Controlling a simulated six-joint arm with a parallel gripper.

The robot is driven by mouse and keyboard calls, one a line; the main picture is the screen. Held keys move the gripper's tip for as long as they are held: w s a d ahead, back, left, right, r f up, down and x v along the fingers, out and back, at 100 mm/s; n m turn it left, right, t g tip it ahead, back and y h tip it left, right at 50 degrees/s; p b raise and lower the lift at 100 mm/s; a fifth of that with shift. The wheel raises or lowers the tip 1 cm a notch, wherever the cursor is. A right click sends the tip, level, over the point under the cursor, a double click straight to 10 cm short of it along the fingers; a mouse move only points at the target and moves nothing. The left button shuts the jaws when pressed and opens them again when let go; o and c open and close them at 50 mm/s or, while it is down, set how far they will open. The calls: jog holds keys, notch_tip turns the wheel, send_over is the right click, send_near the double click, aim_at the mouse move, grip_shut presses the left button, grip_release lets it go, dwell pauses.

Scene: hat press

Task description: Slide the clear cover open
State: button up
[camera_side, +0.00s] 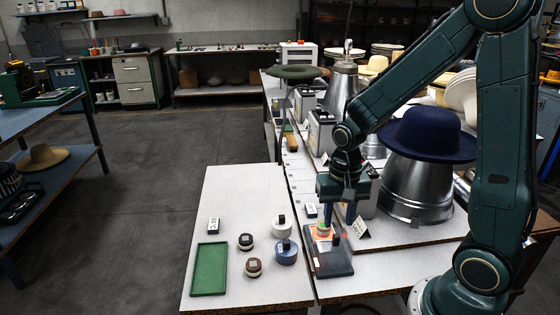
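A flat, dark tray-like unit (332,264) lies at the right edge of the front white table. Its near part looks dark and glossy, which may be the clear cover; I cannot make out the cover's edges. A small black upright knob (336,240) stands on the unit. Orange, yellow and green parts (322,231) show at its far end. My gripper (339,218) points down over the far end of the unit, just beyond the knob. Its two fingers look apart, with nothing visible between them. Whether a fingertip touches the unit is hard to tell.
Left of the unit stand several round, knobbed pieces, including a white one (282,227) and a blue one (286,252). A green tray (209,269) and a small labelled block (213,226) lie farther left. A navy hat (427,134) on a metal form (415,188) stands to the right.

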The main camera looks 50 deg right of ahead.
notch_tip(320, 180, up, 9)
dwell(0.5)
jog(key=shift+r, duration=0.15)
jog(key=s+a+r+n+t, duration=0.5)
jog(key=s+r+n, duration=0.2)
jog(key=s+n, duration=0.2)
jog(key=shift+s+r+t, duration=0.3)
jog(key=shift+s+r, duration=0.05)
jog(key=shift+s, duration=0.55)
